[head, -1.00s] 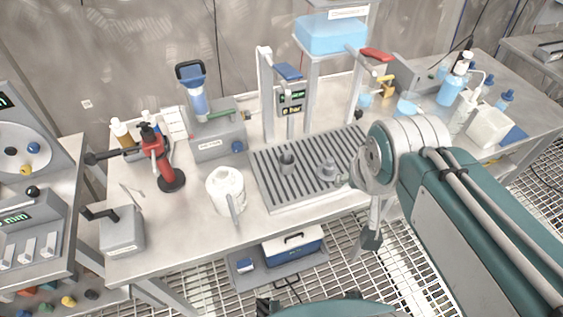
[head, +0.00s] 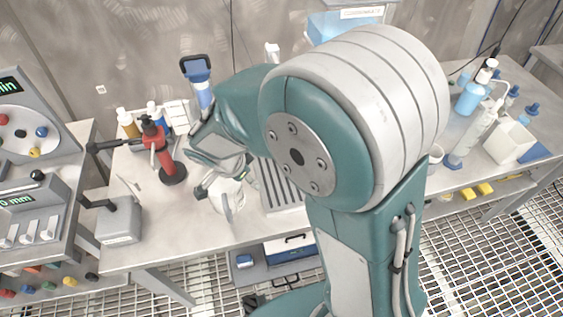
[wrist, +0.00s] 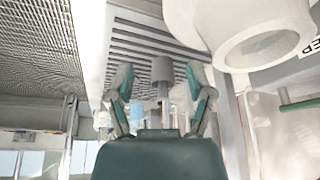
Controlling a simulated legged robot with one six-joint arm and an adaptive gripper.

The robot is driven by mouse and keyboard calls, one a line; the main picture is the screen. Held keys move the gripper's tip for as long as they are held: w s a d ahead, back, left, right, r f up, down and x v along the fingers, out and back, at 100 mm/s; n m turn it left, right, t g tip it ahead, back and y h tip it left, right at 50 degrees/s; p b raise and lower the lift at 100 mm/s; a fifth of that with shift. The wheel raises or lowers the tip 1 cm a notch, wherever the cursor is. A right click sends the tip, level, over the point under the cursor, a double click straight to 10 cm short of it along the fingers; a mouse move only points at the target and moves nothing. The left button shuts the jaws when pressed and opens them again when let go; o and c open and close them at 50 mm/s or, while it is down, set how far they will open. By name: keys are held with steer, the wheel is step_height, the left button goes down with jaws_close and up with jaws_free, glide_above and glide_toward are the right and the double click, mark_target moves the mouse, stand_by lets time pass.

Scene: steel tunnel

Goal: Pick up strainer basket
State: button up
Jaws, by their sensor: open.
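In the wrist view, a small grey cylinder on a narrow stem, seemingly the strainer basket (wrist: 162,68), shows between and beyond the fingertips of my gripper (wrist: 159,82). My gripper is open and nothing is visibly held in it. The basket seems to stand at the slatted drain tray (wrist: 140,45); the exact gap to the fingers cannot be told. In the head view my gripper (head: 222,181) is low over the bench by a white jug (head: 227,200). My arm hides the basket and most of the tray (head: 280,195) there.
The white jug (wrist: 255,25) is close on the right in the wrist view. A red tool on a round stand (head: 165,160) and a grey box with a black handle (head: 118,222) stand to the left. Bottles (head: 470,95) and a white container (head: 508,143) stand at the right.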

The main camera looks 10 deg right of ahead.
steer(key=w+d, duration=0.1)
steer(key=d, duration=0.1)
steer(key=w+d, duration=0.1)
steer(key=d, duration=0.2)
steer(key=w+d, duration=0.1)
steer(key=d, duration=0.1)
steer(key=shift+w+d, duration=0.25)
steer(key=shift+w, duration=0.15)
steer(key=shift+w+d, duration=0.35)
steer(key=shift+d, duration=0.3)
steer(key=shift+w+d, duration=0.3)
steer(key=shift+d, duration=0.3)
steer(key=shift+d+x, duration=0.25)
steer(key=shift+x, duration=1)
steer(key=shift+w+d+f, duration=0.1)
steer(key=shift+w+f, duration=0.1)
steer(key=shift+f, duration=0.1)
jaws_close()
steer(key=shift+s, duration=0.1)
